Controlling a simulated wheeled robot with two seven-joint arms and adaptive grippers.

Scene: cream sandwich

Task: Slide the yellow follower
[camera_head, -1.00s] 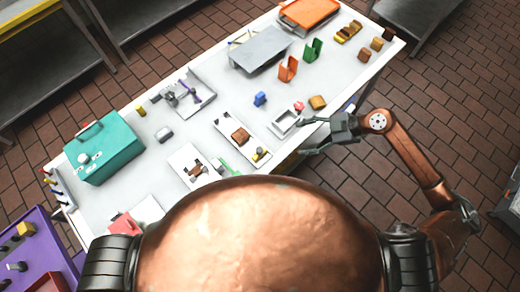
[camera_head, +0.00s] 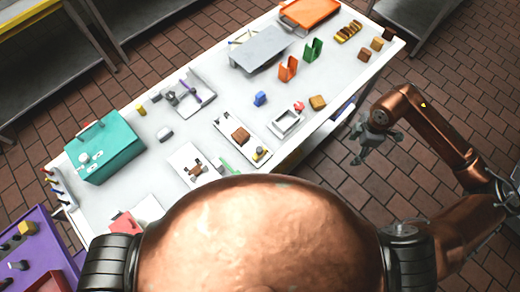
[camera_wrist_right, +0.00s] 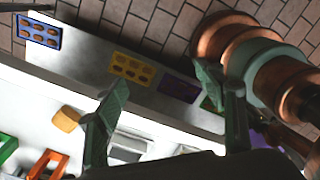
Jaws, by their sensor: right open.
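A small yellow piece (camera_head: 259,153), which looks like the follower, sits at the lower right end of a white tray (camera_head: 228,124) on the table. A brown block (camera_head: 240,135) lies in the middle of the same tray. My right gripper (camera_head: 359,140) is open and empty, off the table's right edge and well away from the yellow piece. Its two green-grey fingers stand apart in the right wrist view (camera_wrist_right: 162,80), with nothing between them. The yellow piece cannot be made out in that view. My left gripper is not in view.
A white frame (camera_head: 277,131) and a tan block (camera_head: 318,102) lie near the table's right edge. Orange (camera_head: 288,69) and green (camera_head: 314,49) holders stand farther back. A teal box (camera_head: 103,153) is at the left. Blue (camera_wrist_right: 40,32) and yellow (camera_wrist_right: 133,68) trays show in the wrist view.

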